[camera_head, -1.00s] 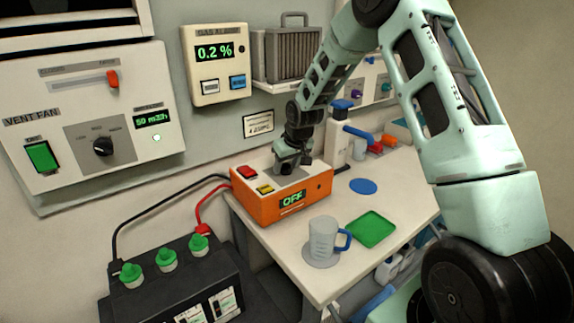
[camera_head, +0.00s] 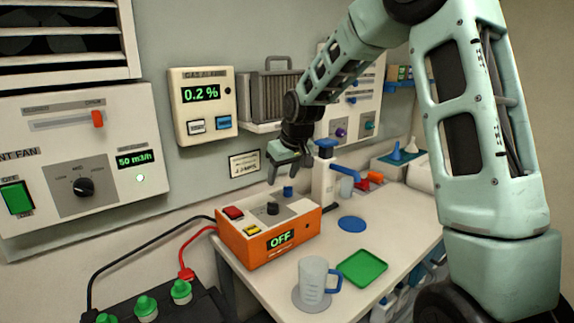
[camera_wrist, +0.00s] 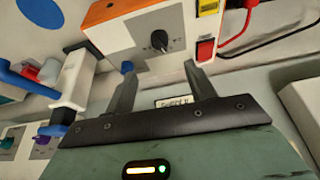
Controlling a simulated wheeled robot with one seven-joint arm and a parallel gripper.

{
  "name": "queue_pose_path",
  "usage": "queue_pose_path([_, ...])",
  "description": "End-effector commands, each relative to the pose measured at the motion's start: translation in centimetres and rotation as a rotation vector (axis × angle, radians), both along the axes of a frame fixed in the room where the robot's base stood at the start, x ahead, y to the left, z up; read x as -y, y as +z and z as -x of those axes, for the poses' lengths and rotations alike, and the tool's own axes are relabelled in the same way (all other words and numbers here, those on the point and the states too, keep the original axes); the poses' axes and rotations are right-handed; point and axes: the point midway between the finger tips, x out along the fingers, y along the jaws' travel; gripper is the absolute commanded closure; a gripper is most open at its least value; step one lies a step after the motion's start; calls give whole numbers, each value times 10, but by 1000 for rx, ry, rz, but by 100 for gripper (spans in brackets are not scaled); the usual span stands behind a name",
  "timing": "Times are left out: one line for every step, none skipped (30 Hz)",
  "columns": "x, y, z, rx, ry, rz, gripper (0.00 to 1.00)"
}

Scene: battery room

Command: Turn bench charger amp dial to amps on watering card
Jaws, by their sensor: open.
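The orange bench charger (camera_head: 252,243) stands on the bench, its display (camera_head: 280,239) reading OFF. Its black amp dial (camera_head: 273,208) is on the grey panel on top; the dial also shows in the wrist view (camera_wrist: 160,41) beyond my fingertips. My gripper (camera_head: 291,174) is open and empty above the charger's back edge, apart from the dial. A small white card (camera_head: 244,162) is on the wall behind the charger; its print is too small to read surely. In the wrist view a wall card (camera_wrist: 173,103) is partly hidden by my gripper.
A white dispenser with a blue top (camera_head: 325,182) stands right of the charger. A clear jug (camera_head: 313,276) and a green tray (camera_head: 362,268) are in front. Cables run left.

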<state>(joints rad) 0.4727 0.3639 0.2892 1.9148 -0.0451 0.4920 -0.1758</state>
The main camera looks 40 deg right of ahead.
Motion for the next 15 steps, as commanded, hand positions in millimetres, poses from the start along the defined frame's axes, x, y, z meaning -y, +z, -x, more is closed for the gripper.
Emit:
queue_pose_path([1, 9, 4, 5, -3, 2, 45])
queue_pose_path([1, 14, 6, 4, -2, 2, 45])
queue_pose_path([0, 20, 8, 4, -1, 2, 45])
queue_pose_path([0, 24, 10, 3, 0, 1, 45])
queue_pose_path([0, 28, 11, 4, -1, 2, 45])
queue_pose_path([0, 32, 13, 2, 0, 1, 45])
queue_pose_path([0, 35, 14, 1, 0, 1, 45])
queue_pose_path([0, 37, 15, 2, 0, 1, 45])
queue_pose_path([0, 39, 16, 2, 0, 1, 45])
queue_pose_path([0, 41, 17, 1, 0, 1, 45])
queue_pose_path([0, 42, 17, 1, 0, 0, 45])
queue_pose_path([0, 42, 18, 0, 0, 0, 45])
queue_pose_path([0, 43, 18, 0, 0, 0, 45])
queue_pose_path([0, 43, 18, 0, 0, 0, 45])
queue_pose_path([0, 43, 18, -1, 0, -1, 45])
